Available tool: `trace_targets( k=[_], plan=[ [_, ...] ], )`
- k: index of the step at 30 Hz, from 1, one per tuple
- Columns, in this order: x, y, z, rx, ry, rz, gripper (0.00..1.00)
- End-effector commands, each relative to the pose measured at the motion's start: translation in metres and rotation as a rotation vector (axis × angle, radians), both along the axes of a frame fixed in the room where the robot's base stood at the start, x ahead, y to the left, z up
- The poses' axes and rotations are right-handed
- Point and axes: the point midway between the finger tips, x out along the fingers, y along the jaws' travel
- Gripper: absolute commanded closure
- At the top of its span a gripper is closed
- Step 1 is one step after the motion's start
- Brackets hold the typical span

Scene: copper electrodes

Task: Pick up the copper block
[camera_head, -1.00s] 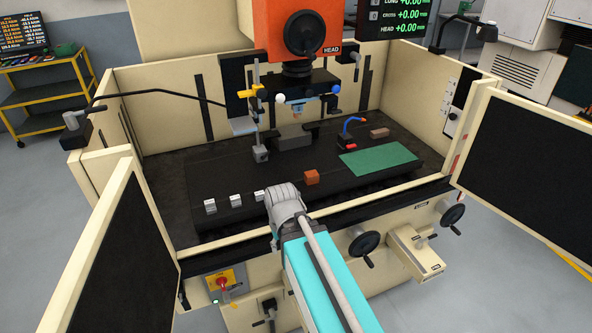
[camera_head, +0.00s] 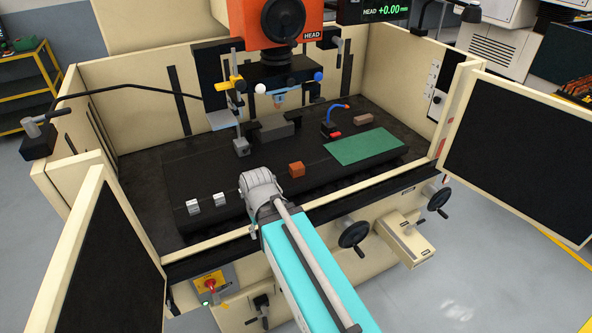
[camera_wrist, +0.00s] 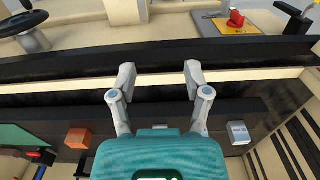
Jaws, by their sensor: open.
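The copper block (camera_head: 296,169) is a small orange-brown cube on the dark machine table, just behind and right of my arm's wrist in the head view. In the wrist view it shows at the lower left (camera_wrist: 77,138), apart from my gripper. My gripper (camera_wrist: 160,75) is open, and nothing is between its two grey fingers. The fingers appear over the dark band and cream rail at the machine's front. In the head view my own arm hides the fingers.
Small metal blocks (camera_head: 193,207) stand on the table's left part. A green mat (camera_head: 366,146), a brownish block (camera_head: 364,118) and a blue hose (camera_head: 334,112) lie toward the right. A vise-like grey block (camera_head: 275,130) stands behind. Open doors (camera_head: 519,150) flank the front.

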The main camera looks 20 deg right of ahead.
Motion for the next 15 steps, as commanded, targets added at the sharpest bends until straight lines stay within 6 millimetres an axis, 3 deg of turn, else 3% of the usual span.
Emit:
trace_targets(
  k=[1,4,11,15],
  plan=[
    [0.001,0.000,-0.001,-0.003,0.000,0.004,0.21],
    [0.006,-0.003,-0.003,-0.019,0.002,0.026,0.03],
    [0.036,-0.020,-0.015,-0.142,0.022,0.189,0.03],
    [0.068,-0.040,-0.024,-0.273,0.065,0.370,0.03]
  ],
)
